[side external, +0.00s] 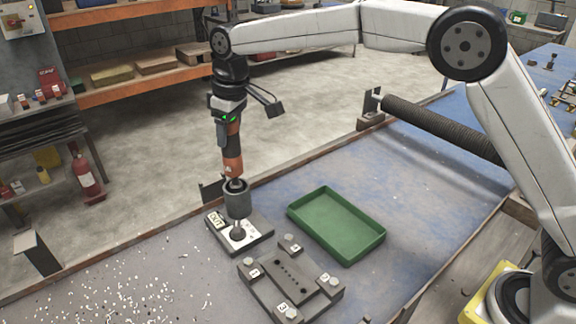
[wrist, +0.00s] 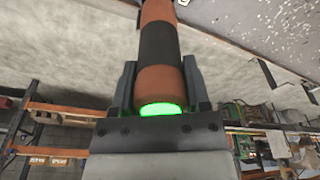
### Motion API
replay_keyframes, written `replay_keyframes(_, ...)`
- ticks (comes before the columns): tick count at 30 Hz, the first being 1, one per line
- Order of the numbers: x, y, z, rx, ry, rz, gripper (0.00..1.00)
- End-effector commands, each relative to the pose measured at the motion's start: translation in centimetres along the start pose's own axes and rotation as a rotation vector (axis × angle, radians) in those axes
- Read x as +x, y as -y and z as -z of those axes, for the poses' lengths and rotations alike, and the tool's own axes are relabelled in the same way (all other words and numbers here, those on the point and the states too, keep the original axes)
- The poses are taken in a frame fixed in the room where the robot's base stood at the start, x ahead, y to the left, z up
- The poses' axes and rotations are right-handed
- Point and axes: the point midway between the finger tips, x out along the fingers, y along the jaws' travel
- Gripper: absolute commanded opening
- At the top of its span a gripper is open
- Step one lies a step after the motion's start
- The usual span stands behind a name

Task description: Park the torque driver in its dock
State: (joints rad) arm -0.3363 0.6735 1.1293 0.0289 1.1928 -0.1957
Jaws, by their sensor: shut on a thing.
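The torque driver (side external: 232,164), banded orange and black, hangs nearly upright in the side view. My gripper (side external: 228,113) is shut on its upper end, by a lit green ring. In the wrist view my gripper's fingers (wrist: 160,85) flank the lower orange band of the driver (wrist: 158,42). The driver's dark lower end is at the mouth of a grey cylinder (side external: 237,205). How deep it sits there is hidden. The cylinder is above a dark plate with a white face and a label (side external: 252,235); I cannot tell whether it is the dock's cup.
A dark fixture block (side external: 262,289) with numbered corner bolts lies in front. An empty green tray (side external: 337,232) is to the right. A dark mesh tube (side external: 440,128) extends from a bracket (side external: 370,112) at the back edge. White bits (side external: 150,285) litter the left of the table.

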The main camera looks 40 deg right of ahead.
Motion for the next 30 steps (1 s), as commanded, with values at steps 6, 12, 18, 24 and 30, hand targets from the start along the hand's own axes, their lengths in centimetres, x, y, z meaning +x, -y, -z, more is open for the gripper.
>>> replay_keyframes(6, 0.02, -0.01, 0.04, 0.0, -0.004, -0.001, 0.0)
replay_keyframes(12, 0.18, 0.0, 0.01, 0.0, -0.003, -0.001, 0.0)
replay_keyframes(18, 0.34, -0.01, -0.03, 0.0, -0.003, -0.001, 0.0)
replay_keyframes(24, 0.5, 0.0, -0.06, 0.0, -0.003, 0.0, 0.0)
replay_keyframes(30, 0.66, 0.0, -0.08, 0.0, -0.003, 0.0, 0.0)
